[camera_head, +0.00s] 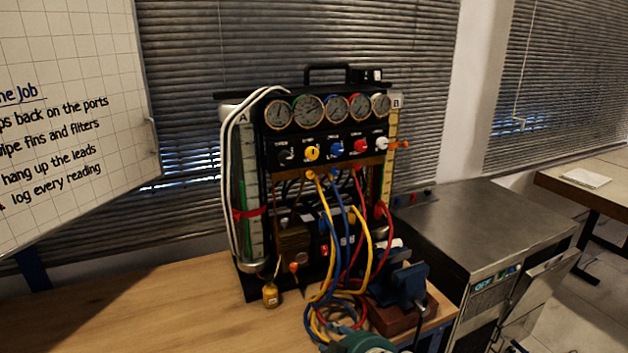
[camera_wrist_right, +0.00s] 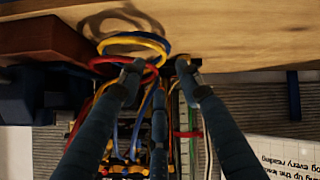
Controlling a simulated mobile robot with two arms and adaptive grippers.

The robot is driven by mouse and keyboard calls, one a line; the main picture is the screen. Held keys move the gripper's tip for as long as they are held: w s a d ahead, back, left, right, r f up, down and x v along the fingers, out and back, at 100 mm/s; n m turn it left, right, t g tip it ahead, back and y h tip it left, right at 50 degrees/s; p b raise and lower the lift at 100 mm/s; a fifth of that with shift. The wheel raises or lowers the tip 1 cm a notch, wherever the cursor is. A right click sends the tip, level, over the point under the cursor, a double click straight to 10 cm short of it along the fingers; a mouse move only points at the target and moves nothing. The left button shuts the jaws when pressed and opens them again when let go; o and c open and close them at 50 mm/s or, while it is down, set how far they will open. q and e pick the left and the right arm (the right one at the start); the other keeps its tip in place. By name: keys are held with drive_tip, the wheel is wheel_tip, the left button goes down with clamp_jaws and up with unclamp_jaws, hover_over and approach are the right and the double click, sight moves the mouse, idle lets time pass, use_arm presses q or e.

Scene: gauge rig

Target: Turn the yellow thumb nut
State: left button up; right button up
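A round yellow knob (camera_head: 312,153) sits in the row of knobs on the black gauge panel, between a black and a blue one. A small yellow fitting (camera_head: 311,174) tops the yellow hose just below it; I cannot tell which of the two is the thumb nut. My right gripper (camera_head: 362,342) seems to be the teal part at the bottom edge of the head view, below the panel and near the coiled hoses. In the right wrist view its dark fingers (camera_wrist_right: 159,66) are spread with nothing between them. My left gripper is not in view.
A blue vise (camera_head: 405,285) on a red-brown block stands right of the coiled hoses (camera_head: 338,312). A small yellow tag or bottle (camera_head: 270,294) is at the rig's left foot. The left part of the wooden bench (camera_head: 150,310) is clear. A metal cabinet (camera_head: 490,225) stands right.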

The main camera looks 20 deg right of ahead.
drive_tip(key=w+d+r+n+t, duration=0.2)
drive_tip(key=w+r+t, duration=0.2)
drive_tip(key=w+r, duration=0.75)
drive_tip(key=n+t, duration=0.2)
drive_tip(key=t, duration=0.1)
approach(311, 176)
drive_tip(key=w+p, duration=0.2)
drive_tip(key=w, duration=0.4)
drive_tip(key=shift+w+a+p, duration=0.1)
drive_tip(key=shift+p, duration=0.2)
drive_tip(key=shift+w+f, duration=0.15)
drive_tip(key=shift+w, duration=0.8)
drive_tip(key=shift+c, duration=0.5)
clamp_jaws()
